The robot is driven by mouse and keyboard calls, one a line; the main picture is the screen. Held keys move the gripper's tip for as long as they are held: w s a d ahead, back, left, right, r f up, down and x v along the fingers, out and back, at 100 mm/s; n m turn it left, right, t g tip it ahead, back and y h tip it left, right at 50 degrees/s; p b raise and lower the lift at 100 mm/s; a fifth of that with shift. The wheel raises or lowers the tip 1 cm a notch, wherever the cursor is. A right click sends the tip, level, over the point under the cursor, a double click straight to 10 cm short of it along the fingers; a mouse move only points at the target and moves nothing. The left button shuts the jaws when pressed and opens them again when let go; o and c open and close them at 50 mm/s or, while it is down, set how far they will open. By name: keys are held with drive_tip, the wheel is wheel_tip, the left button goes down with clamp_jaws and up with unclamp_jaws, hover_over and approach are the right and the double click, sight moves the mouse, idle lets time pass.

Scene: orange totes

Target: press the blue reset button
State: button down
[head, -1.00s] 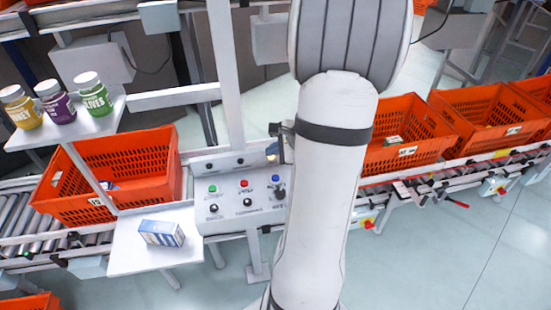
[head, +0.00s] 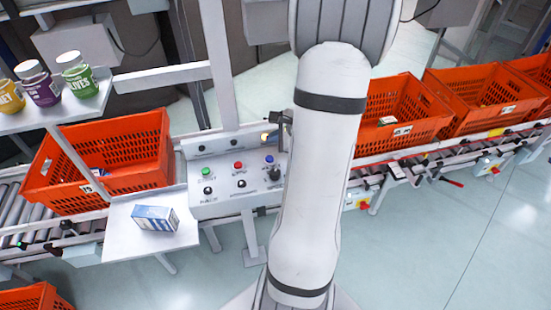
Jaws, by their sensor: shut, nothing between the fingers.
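The blue button (head: 269,158) is at the right end of the top button row on a light grey control panel (head: 222,205). A red button (head: 238,165) and a green button (head: 206,171) are to its left. Dark knobs sit in the row below. My gripper (head: 284,145) shows only in part, as a dark bracket and a narrow grey part at the left edge of my white arm. It is shut and empty, just above and right of the blue button in the picture. Whether it touches the panel cannot be told. My arm hides the panel's right end.
An orange tote (head: 120,153) stands on the rollers left of the panel; more totes (head: 405,112) stand right. A blue-and-white box (head: 155,219) lies on a white shelf. Jars (head: 76,75) stand on an upper shelf. A white post (head: 218,65) rises behind the panel.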

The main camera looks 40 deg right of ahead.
drive_tip(key=b, duration=0.3)
hover_over(273, 160)
wheel_tip(273, 160, down, 4)
drive_tip(key=shift+d+f, duration=0.1)
drive_tip(key=shift+d, duration=0.05)
drive_tip(key=shift+f, duration=0.3)
drive_tip(key=shift+f+b, duration=0.1)
drive_tip(key=shift+b, duration=0.3)
idle(1.1)
drive_tip(key=shift+f+b, duration=0.4)
drive_tip(key=shift+b, duration=0.2)
drive_tip(key=shift+f+b, duration=0.4)
drive_tip(key=shift+b, duration=0.15)
idle(0.5)
idle(0.3)
drive_tip(key=shift+r+p, duration=0.55)
drive_tip(key=shift+r, duration=0.35)
drive_tip(key=shift+r, duration=0.1)
